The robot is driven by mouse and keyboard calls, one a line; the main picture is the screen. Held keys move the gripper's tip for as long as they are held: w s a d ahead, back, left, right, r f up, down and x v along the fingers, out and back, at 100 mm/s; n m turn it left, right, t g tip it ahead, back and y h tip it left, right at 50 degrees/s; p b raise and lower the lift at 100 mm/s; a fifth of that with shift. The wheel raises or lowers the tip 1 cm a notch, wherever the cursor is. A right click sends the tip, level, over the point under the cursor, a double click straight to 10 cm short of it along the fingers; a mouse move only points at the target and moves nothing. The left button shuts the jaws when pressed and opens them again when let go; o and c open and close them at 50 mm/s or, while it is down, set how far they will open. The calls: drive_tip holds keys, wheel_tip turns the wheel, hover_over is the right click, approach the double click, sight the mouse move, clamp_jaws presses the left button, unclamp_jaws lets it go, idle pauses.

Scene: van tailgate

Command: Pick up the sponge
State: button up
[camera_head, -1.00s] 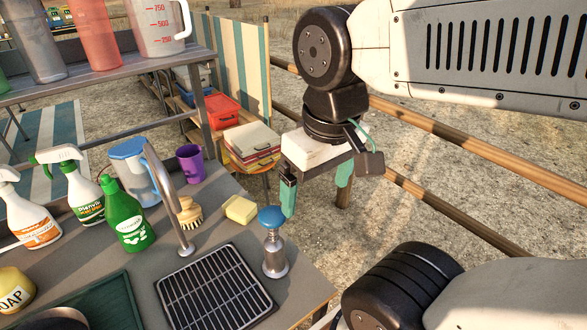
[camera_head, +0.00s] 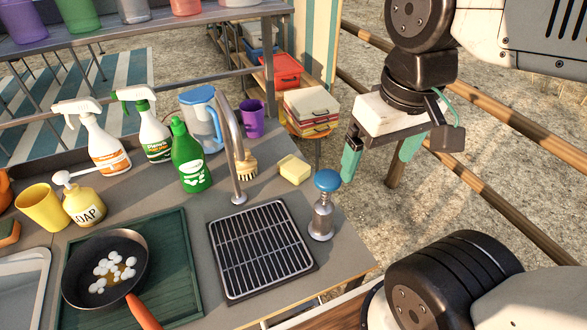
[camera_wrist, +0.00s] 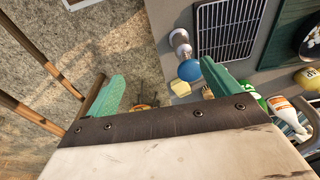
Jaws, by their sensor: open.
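A yellow sponge (camera_head: 294,169) lies on the grey counter near its right edge, between the brush and the blue-topped dispenser. In the wrist view, a yellow block that looks like this sponge (camera_wrist: 189,98) shows beside the blue dispenser top, near one green finger. My gripper (camera_head: 380,160) is open and empty, with green fingers spread apart. It hangs to the right of the counter, over the ground, clear of the sponge. The wrist view also shows its open fingers (camera_wrist: 165,90).
The blue-topped dispenser (camera_head: 322,205) stands close to the sponge, near the counter edge. A tap (camera_head: 235,150), a scrubbing brush (camera_head: 246,168), a purple mug (camera_head: 251,118) and a green bottle (camera_head: 189,155) are to its left. A black rack (camera_head: 260,250) lies in front.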

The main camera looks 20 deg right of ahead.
drive_tip(key=shift+w, duration=0.1)
drive_tip(key=shift+c, duration=1.4)
drive_tip(key=n+g, duration=0.1)
drive_tip(key=n, duration=0.3)
approach(294, 165)
drive_tip(key=shift+a+f, duration=0.15)
drive_tip(key=shift+a, duration=0.05)
drive_tip(key=shift+w+f+n, duration=0.25)
drive_tip(key=shift+f+n, duration=0.05)
drive_tip(key=shift+f, duration=0.35)
drive_tip(key=f, duration=0.7)
drive_tip(key=shift+d, duration=0.2)
drive_tip(key=shift+s, duration=0.1)
drive_tip(key=c, duration=1.1)
